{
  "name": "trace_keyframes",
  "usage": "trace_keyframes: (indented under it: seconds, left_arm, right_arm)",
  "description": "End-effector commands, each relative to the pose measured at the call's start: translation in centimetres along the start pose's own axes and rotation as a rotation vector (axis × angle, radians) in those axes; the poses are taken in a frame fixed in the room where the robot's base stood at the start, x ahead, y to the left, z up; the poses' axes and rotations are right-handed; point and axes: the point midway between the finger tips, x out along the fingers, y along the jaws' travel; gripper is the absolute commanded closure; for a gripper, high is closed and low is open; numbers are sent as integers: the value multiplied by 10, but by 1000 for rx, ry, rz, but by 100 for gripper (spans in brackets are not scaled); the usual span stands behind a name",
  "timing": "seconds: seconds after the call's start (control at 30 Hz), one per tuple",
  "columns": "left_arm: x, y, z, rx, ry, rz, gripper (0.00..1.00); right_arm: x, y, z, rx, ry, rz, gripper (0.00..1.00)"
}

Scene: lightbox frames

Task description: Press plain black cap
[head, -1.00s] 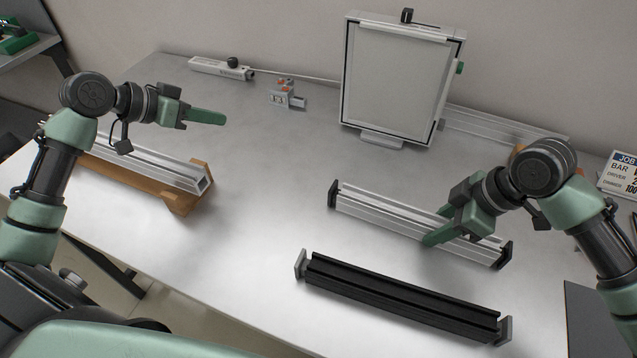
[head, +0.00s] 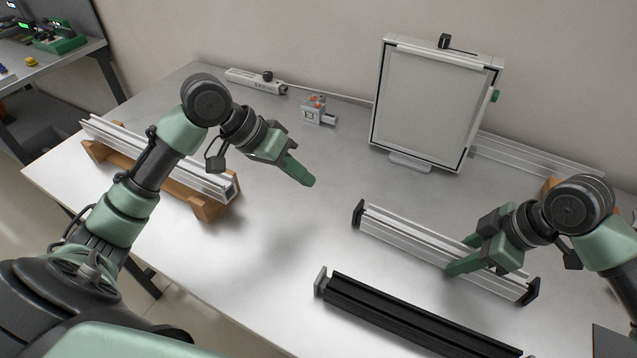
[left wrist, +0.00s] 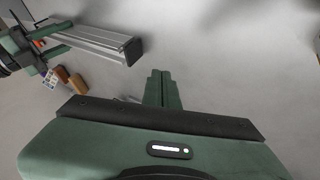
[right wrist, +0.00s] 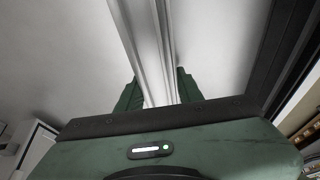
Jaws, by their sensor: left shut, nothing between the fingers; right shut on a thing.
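A silver aluminium rail (head: 410,236) lies on the table with a black cap at its left end (head: 358,213) and another at its right end (head: 531,290). My right gripper (head: 458,256) is shut on this rail, right of its middle; the rail also runs between the fingers in the right wrist view (right wrist: 152,50). My left gripper (head: 305,180) is shut and empty, above the table to the left of the left cap and apart from it. In the left wrist view, the rail's near end shows a black cap (left wrist: 133,50), beyond the closed fingers (left wrist: 162,78).
A black rail (head: 410,315) with a grey end cap (head: 320,281) lies in front. Another silver rail (head: 160,160) rests on wooden supports at the left. A framed panel (head: 430,105) stands behind. Bare table lies between the left supports and the capped rail.

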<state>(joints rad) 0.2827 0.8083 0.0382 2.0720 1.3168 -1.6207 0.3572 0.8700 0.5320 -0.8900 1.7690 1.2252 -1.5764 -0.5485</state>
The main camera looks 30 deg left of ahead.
Motion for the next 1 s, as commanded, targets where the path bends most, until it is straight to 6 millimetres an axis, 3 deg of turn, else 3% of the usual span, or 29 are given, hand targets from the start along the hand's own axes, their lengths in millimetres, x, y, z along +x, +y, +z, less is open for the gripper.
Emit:
trace_keyframes:
  seconds: [0.4,0.63,1.0]
  left_arm:
    - [87,2,1,-1,-2,5,100]
    - [100,29,0,2,1,3,100]
    - [104,36,0,0,-1,0,100]
  right_arm:
    - [0,0,0,-1,-1,-1,100]
    - [0,0,0,-1,-1,-1,100]
    - [0,0,0,0,-1,-1,100]
